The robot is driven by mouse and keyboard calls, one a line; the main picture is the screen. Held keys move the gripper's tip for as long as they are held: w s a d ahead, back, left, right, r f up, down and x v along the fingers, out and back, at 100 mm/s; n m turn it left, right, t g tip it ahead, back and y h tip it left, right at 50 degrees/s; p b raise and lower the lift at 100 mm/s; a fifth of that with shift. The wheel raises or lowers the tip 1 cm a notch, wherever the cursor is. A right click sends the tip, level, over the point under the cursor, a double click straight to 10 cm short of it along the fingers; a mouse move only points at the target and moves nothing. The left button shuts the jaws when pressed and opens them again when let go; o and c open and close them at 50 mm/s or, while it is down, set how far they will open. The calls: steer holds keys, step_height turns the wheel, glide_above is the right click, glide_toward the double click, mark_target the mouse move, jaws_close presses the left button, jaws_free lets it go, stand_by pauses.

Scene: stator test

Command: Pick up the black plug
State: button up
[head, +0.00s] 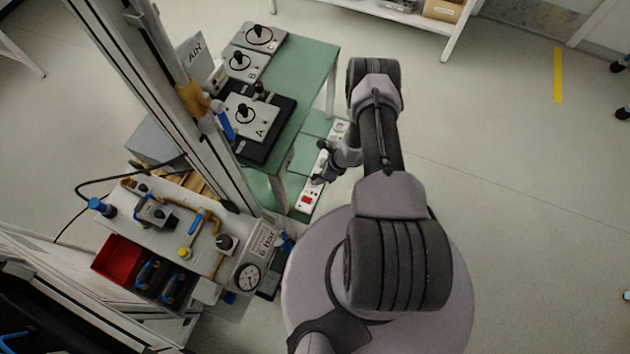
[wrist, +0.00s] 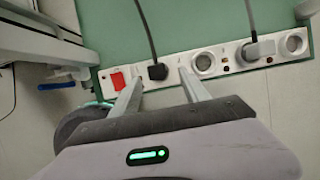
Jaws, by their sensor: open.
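The black plug (wrist: 158,72) sits in the white power strip (wrist: 222,72) in the wrist view, with its dark cable running up over the green surface. My gripper (wrist: 160,76) is open, and its two fingers lie to the left and right of the plug in the picture. I cannot tell how far the fingertips are above the strip. In the head view my gripper (head: 322,164) hangs over the strip (head: 308,202), and I cannot make out the black plug there.
A grey plug (wrist: 259,48) sits further right in the strip, between round sockets. A red switch (wrist: 118,81) is at the strip's left end. A green table (head: 314,62) with plates stands beside the strip, and a panel with a gauge (head: 248,277) is at lower left.

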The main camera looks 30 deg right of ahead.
mark_target(316, 177)
steer(key=b+x, duration=0.1)
steer(key=x, duration=0.2)
steer(key=b+x, duration=0.1)
steer(key=x, duration=0.1)
steer(key=shift+w+a+b, duration=0.1)
steer(key=shift+a+b, duration=0.2)
steer(key=shift+b, duration=0.05)
steer(key=shift+r, duration=0.15)
steer(key=shift+c, duration=0.7)
jaws_close()
